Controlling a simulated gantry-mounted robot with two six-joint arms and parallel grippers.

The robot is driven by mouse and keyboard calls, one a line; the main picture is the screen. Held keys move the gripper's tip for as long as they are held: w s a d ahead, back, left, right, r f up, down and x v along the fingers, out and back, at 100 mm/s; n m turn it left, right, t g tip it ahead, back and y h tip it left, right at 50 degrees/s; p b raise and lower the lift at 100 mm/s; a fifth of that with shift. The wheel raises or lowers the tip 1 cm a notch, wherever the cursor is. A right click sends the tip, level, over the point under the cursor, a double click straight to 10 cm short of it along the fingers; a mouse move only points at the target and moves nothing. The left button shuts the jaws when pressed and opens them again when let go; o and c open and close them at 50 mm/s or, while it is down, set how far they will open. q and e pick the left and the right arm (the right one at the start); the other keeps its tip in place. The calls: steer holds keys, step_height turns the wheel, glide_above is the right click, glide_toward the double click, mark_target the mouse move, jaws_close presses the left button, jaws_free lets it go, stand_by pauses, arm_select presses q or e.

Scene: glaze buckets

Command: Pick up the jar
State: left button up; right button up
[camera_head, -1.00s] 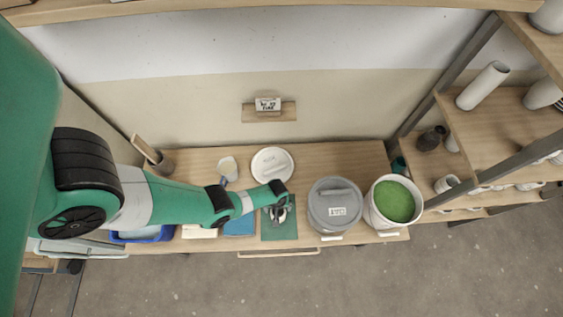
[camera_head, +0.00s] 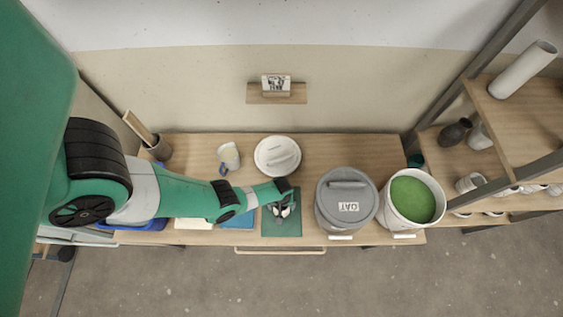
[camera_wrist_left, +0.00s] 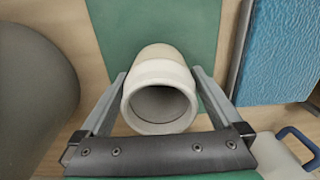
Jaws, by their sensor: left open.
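The cream-white jar (camera_wrist_left: 160,62) is on the green mat (camera_wrist_left: 120,25), its round mouth facing the camera in the left wrist view. It looks upright, seen at a slant from above. My left gripper (camera_wrist_left: 159,76) is open, with one finger on each side of the jar; I cannot tell whether the fingers touch it. In the head view my left gripper (camera_head: 284,210) is low over the green mat (camera_head: 281,229) and hides most of the jar. My right gripper is not in view.
A grey lidded bucket (camera_head: 346,203) stands right of the mat, beside a bucket of green glaze (camera_head: 412,199).

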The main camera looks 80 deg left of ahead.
arm_select(q)
steer(key=shift+r, duration=0.1)
steer(key=c, duration=1.5)
steer(key=shift+r, duration=0.15)
